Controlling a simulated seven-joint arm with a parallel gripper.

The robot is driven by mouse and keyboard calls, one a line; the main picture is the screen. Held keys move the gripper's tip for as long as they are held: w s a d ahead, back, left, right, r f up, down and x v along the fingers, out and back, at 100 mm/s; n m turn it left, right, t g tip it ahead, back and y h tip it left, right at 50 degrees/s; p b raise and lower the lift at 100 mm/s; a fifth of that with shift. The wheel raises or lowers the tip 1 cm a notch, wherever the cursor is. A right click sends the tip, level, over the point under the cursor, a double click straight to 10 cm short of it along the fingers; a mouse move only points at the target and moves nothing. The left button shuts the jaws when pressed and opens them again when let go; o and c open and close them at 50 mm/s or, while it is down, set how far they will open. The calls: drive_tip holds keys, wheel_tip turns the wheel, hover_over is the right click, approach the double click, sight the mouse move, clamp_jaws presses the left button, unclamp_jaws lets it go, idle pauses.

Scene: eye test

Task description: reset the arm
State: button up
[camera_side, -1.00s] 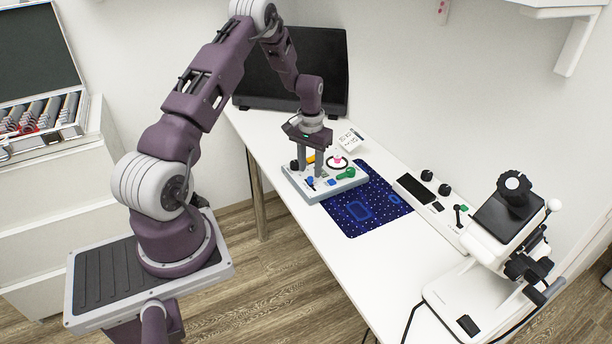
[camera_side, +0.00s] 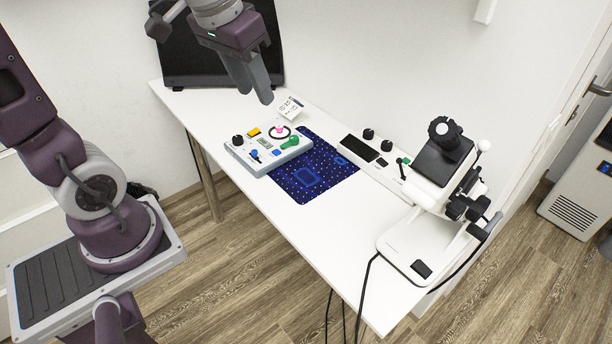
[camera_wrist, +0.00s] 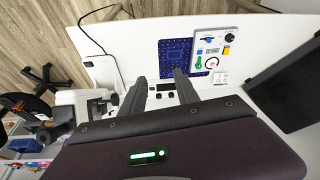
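My gripper (camera_side: 257,96) is raised above the white table (camera_side: 306,228), in front of the dark monitor. Its two grey fingers point down, and nothing shows between them. In the wrist view my gripper (camera_wrist: 160,76) has its fingertips apart with a clear gap. The grey control panel (camera_side: 267,152) with knobs, a yellow block and a green part lies below it, not touched. The panel also shows in the wrist view (camera_wrist: 211,50), beyond the right finger.
A blue patterned mat (camera_side: 318,180) lies beside the panel. A dark monitor (camera_side: 190,58) stands at the table's back end. A white microscope-like device (camera_side: 420,230) stands at the right end, with a white control box (camera_side: 375,152) behind it. The front table strip is clear.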

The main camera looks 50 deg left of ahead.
drive_tip(key=s+d+m+t, duration=0.1)
drive_tip(key=s+d, duration=0.5)
drive_tip(key=s, duration=0.7)
drive_tip(key=shift+r+m+t+h, duration=0.35)
drive_tip(key=shift+m+t+h, duration=0.05)
drive_tip(key=shift+m, duration=0.1)
idle(0.4)
